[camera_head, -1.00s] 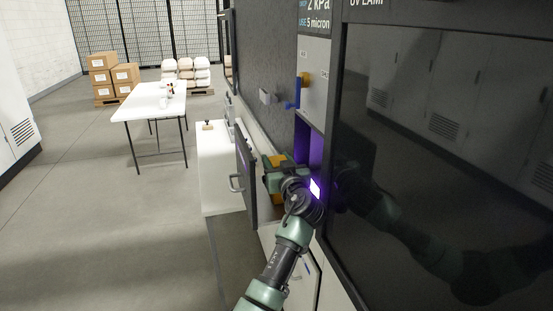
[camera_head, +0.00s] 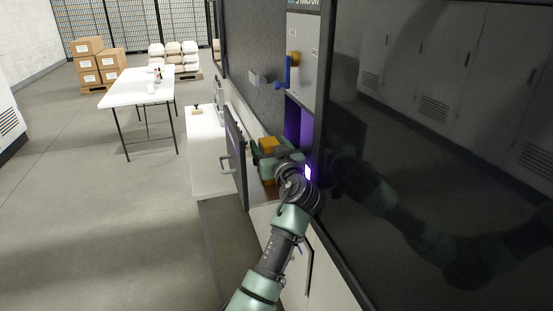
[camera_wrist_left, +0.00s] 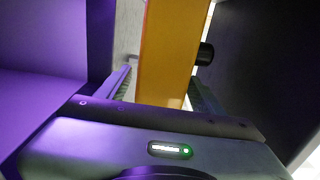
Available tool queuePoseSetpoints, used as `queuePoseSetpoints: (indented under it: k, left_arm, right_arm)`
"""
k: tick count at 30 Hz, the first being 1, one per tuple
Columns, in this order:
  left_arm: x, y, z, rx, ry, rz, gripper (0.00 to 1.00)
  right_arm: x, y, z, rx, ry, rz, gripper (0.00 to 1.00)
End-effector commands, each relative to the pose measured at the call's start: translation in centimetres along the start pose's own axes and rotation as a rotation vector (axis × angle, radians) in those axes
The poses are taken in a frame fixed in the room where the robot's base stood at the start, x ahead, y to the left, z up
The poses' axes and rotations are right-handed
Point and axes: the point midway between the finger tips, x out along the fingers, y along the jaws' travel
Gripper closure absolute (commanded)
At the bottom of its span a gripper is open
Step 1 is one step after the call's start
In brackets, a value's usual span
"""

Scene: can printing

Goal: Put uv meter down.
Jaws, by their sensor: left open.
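The uv meter (camera_head: 268,145) is a yellow-orange, box-like thing beside the dark machine, behind the small open door. In the left wrist view the yellow body (camera_wrist_left: 172,50) stands between the two fingers of my left gripper (camera_wrist_left: 163,88). The fingers are open, with a narrow gap showing on the left side. In the head view my left gripper (camera_head: 262,160) is around the meter, and my wrist hides its lower part. I cannot tell clearly what its underside rests on. My right gripper is not in view.
The open grey door (camera_head: 236,160) stands close on the left of the gripper. A purple-lit opening (camera_head: 293,120) and a large dark glossy panel (camera_head: 430,150) are close on the right. A white counter (camera_head: 207,150) lies beyond the door.

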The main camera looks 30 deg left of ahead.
Motion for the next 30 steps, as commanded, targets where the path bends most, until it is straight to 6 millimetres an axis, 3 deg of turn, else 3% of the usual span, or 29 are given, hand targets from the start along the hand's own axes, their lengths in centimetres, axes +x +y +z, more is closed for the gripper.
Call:
queuePoseSetpoints:
  k: [6, 12, 18, 30]
  left_arm:
    - [-5.0, 0.1, 0.5, -0.004, -0.001, 0.003, 0.33]
    - [-8.2, 0.1, 0.3, -0.001, -0.001, 0.001, 0.33]
    - [-9.4, 0.0, 0.1, 0.0, 0.0, -0.001, 0.33]
    - [-9.4, 0.0, 0.0, 0.001, 0.0, -0.001, 0.33]
  right_arm:
    - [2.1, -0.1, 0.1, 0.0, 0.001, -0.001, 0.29]
    - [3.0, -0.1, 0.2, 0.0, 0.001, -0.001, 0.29]
    - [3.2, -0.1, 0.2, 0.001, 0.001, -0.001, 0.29]
    - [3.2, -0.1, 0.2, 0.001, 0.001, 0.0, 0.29]
